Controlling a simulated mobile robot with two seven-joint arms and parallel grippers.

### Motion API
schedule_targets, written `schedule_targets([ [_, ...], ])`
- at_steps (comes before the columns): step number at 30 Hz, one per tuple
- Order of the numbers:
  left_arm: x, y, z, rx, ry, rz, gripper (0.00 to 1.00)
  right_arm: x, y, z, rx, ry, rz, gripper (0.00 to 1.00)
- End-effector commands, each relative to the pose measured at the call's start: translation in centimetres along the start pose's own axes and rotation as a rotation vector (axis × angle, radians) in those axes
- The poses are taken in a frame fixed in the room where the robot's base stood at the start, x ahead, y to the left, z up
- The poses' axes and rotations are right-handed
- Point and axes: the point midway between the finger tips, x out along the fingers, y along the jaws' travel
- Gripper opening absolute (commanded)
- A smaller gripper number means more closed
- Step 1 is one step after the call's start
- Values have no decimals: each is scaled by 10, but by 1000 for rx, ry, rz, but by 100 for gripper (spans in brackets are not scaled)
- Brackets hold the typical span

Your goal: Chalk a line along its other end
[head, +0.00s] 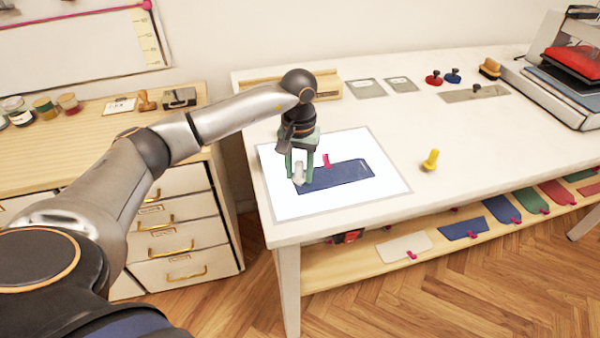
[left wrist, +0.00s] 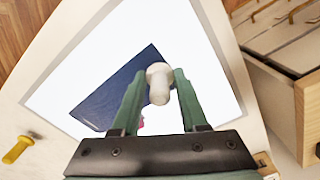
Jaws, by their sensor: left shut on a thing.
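A dark blue cloth piece (head: 338,177) lies flat on a white panel (head: 370,200) on the table. It also shows in the left wrist view (left wrist: 110,95). A pink clip or tag (head: 326,160) is at its far edge. A faint pale line seems to run near its right end. My left gripper (head: 301,176) is over its left end, pointing down, shut on a white chalk (head: 298,172). In the left wrist view the chalk (left wrist: 159,84) sits between the green fingers. I cannot tell whether its tip touches the cloth. My right gripper is not in view.
A yellow peg-like tool (head: 431,160) stands right of the panel. Grey plates (head: 365,88), red and blue knobs (head: 433,78) and a press (head: 565,75) are at the back. A lower shelf (head: 345,269) holds coloured swatches. A drawer cabinet (head: 180,235) stands left.

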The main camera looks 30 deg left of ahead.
Motion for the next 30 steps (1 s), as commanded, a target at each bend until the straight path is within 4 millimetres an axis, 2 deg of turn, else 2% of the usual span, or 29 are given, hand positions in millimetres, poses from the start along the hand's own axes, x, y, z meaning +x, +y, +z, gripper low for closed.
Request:
schedule_targets([
  [30, 1, -13, -19, 1, -1, -2, 0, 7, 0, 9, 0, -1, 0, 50],
])
